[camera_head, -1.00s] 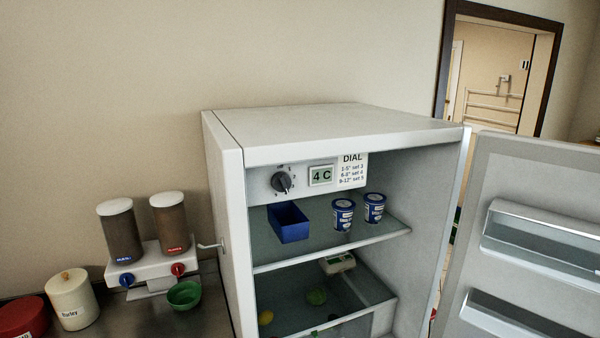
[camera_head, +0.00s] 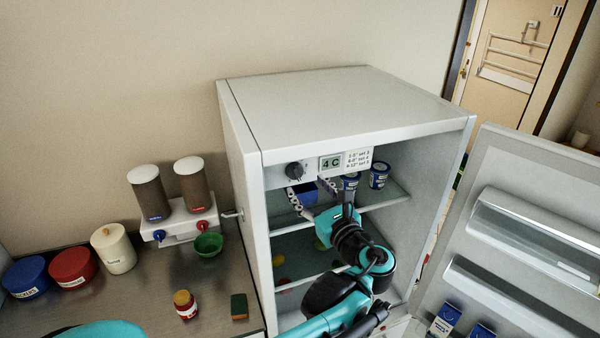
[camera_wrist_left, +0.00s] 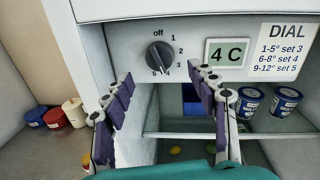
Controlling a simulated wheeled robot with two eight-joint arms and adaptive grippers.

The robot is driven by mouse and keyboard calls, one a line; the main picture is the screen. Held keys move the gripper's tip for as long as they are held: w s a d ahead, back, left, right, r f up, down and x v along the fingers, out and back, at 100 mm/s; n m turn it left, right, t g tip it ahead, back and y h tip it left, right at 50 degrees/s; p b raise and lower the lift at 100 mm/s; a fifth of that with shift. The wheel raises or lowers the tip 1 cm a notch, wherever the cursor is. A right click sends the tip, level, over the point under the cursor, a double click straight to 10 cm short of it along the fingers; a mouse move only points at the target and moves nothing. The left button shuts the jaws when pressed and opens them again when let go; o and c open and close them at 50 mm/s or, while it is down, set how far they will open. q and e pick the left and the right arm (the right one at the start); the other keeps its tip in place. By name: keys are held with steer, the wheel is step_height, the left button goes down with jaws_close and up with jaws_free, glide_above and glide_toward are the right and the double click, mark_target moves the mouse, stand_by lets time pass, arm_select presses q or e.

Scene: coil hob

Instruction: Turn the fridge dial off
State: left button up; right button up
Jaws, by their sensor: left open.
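The fridge dial (camera_head: 294,170) is a dark round knob on the white panel at the top of the open fridge (camera_head: 340,112). In the left wrist view the dial (camera_wrist_left: 159,57) has marks from off at the top round to 5. Its pointer seems to slant down toward 4, though this is hard to read. My left gripper (camera_head: 312,190) is open and empty, in front of the fridge and just below the dial. In the left wrist view its fingers (camera_wrist_left: 160,76) are spread either side of the dial, apart from it. My right gripper is not in view.
A 4 C display (camera_head: 331,163) and a DIAL label (camera_wrist_left: 287,50) are right of the dial. A blue bin (camera_head: 305,194) and two tubs (camera_head: 380,175) stand on the shelf below. The open fridge door (camera_head: 505,215) bounds the right. A counter with dispensers (camera_head: 187,225) lies left.

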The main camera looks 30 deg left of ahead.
mark_target(299, 176)
arm_select(q)
steer(key=x, duration=0.5)
steer(key=shift+w+a+p, duration=0.1)
steer(key=shift+p, duration=0.2)
steer(key=c, duration=1.2)
